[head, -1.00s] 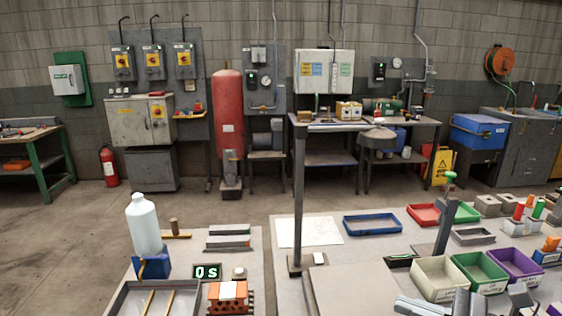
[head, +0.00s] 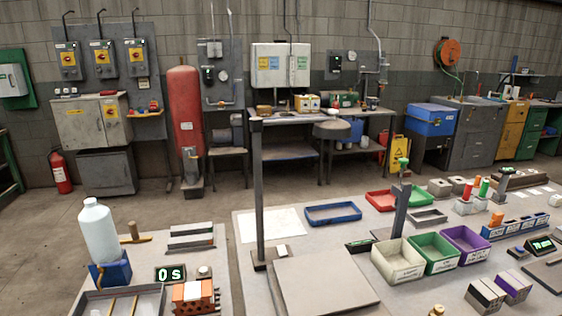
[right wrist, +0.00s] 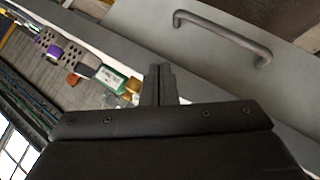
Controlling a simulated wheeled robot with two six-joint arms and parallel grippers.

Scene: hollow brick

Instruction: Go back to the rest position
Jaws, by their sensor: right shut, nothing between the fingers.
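My right gripper (right wrist: 160,85) shows in the right wrist view. Its fingers are together and empty, in front of a grey panel with a bar handle (right wrist: 230,35). Neither gripper shows in the head view now.
The left table carries a white bottle (head: 97,230) on a blue stand and a timer display (head: 171,274). The right table holds a dark post (head: 257,190), a grey board (head: 325,285), white, green and purple bins (head: 466,243), and trays (head: 333,214). Floor lies behind both tables.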

